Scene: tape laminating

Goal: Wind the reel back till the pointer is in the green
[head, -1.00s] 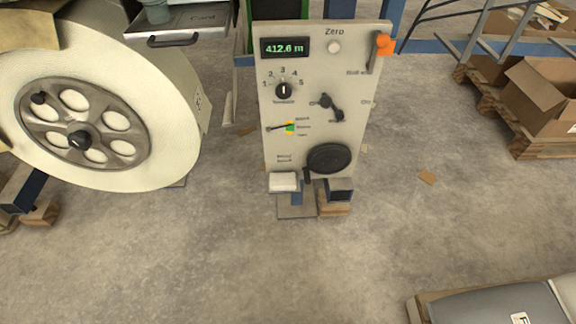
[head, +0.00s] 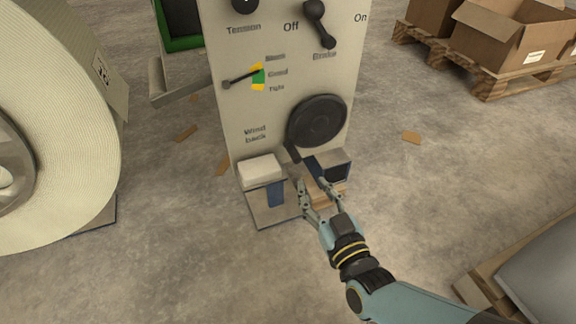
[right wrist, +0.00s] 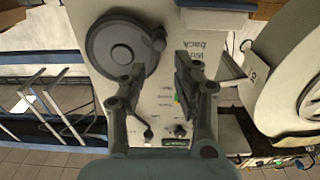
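The grey control panel (head: 225,120) carries a gauge (head: 259,77) with yellow above and below a green band. Its dark pointer (head: 242,78) slants up to the right, its tip near the border of upper yellow and green. Below is a black round wheel (head: 317,122) with a small crank handle (head: 293,153) at its lower left. The wheel also shows in the right wrist view (right wrist: 118,45). My right gripper (head: 312,182) is open and empty below the wheel, its fingers apart in the right wrist view (right wrist: 158,68). My left gripper is out of view.
The large cream reel (head: 75,130) stands at the left. A white block (head: 262,171) juts out under the "Wind back" label, left of my right gripper. Cardboard boxes (head: 510,48) sit on a pallet at the upper right. The floor right of the panel is mostly clear.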

